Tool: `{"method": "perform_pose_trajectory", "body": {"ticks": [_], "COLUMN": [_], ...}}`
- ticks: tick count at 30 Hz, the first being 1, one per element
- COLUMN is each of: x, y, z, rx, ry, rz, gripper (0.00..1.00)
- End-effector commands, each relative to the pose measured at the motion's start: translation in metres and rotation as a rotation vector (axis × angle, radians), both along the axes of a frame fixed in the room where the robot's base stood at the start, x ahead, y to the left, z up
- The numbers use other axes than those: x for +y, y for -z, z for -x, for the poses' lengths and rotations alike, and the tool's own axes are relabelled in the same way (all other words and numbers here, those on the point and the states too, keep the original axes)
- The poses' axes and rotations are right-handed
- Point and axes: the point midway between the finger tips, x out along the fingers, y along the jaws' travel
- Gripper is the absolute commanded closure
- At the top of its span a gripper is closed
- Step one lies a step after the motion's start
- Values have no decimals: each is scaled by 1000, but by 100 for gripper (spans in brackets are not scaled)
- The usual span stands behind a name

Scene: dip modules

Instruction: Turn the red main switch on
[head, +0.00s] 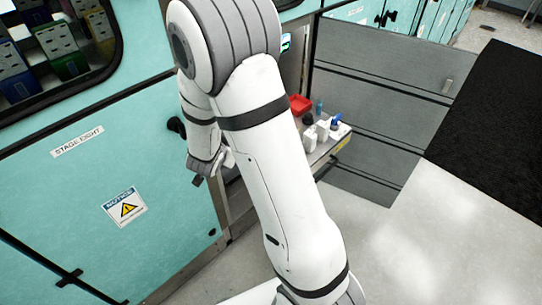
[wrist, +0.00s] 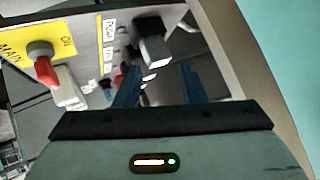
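The red main switch (wrist: 46,72) is at the upper left of the wrist view, a red handle on a round grey base. It sits on a yellow plate (wrist: 14,30) marked MAIN and ON. The handle points down in the picture, away from the ON mark. My gripper (wrist: 160,76) is open, its two dark fingers apart with nothing visibly held between them. The switch is left of the fingers and apart from them. In the head view my gripper (head: 200,178) hangs beside the teal cabinet; I cannot make out the switch there.
A black knob (wrist: 150,40) stands out from the panel (wrist: 112,12) close beyond my fingers. A pale block (wrist: 69,88) is beside the red handle.

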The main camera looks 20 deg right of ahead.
Motion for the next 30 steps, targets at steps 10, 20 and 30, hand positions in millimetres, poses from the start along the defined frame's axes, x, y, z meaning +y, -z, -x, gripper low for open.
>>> {"method": "perform_pose_trajectory", "body": {"ticks": [10, 20, 30], "x": [-64, -75, -118], "y": [75, 76, 75], "z": [60, 93, 79], "rx": [-81, -111, -110], "ry": [434, 538, 546], "rz": [523, 771, 776], "gripper": [64, 64, 64]}}
